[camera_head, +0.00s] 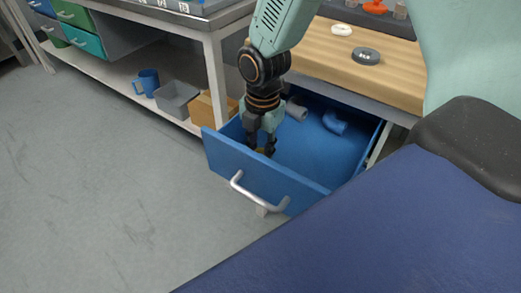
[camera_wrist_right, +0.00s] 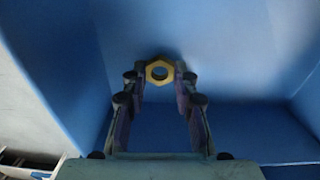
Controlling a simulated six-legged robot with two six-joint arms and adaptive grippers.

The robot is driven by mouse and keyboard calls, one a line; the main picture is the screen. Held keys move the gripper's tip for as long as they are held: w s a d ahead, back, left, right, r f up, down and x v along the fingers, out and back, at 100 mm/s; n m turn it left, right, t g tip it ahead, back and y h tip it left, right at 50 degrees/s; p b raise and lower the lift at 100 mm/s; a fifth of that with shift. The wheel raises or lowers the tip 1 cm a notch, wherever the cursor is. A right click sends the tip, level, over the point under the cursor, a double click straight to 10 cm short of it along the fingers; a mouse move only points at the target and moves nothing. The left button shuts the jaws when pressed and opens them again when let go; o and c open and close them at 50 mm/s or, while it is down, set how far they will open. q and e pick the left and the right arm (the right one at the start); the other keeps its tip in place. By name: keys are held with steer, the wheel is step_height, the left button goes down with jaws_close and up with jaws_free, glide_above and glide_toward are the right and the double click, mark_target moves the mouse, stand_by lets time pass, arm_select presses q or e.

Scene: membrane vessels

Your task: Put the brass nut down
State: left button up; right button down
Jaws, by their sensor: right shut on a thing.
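The brass nut (camera_wrist_right: 158,82) is a yellow hexagonal ring between the fingertips of my right gripper (camera_wrist_right: 159,74) in the right wrist view. The fingers are shut on its two sides. In the head view my right gripper (camera_head: 262,149) reaches down into the open blue drawer (camera_head: 262,178), close behind its front panel. The blue drawer walls and floor surround the nut in the wrist view. I cannot tell whether the nut touches the floor. My left gripper is not in view.
A grey cylindrical piece (camera_head: 296,110) and a blue piece (camera_head: 335,122) lie at the back of the drawer. The drawer's middle floor is clear. A wooden worktop (camera_head: 315,55) above bears a black round piece (camera_head: 366,56) and a white ring (camera_head: 342,30).

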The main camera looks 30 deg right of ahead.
steer(key=shift+w+d+f, duration=0.15)
steer(key=shift+d+f, duration=0.2)
steer(key=shift+f, duration=0.05)
steer(key=shift+a, duration=0.35)
steer(key=c, duration=1.4)
jaws_free()
steer(key=shift+d, duration=0.15)
steer(key=shift+o, duration=0.6)
steer(key=shift+d+f, duration=0.1)
steer(key=shift+f, duration=0.05)
steer(key=shift+o, duration=1.2)
steer(key=shift+r, duration=0.2)
step_height(320, 180, up, 12)
steer(key=p, duration=0.5)
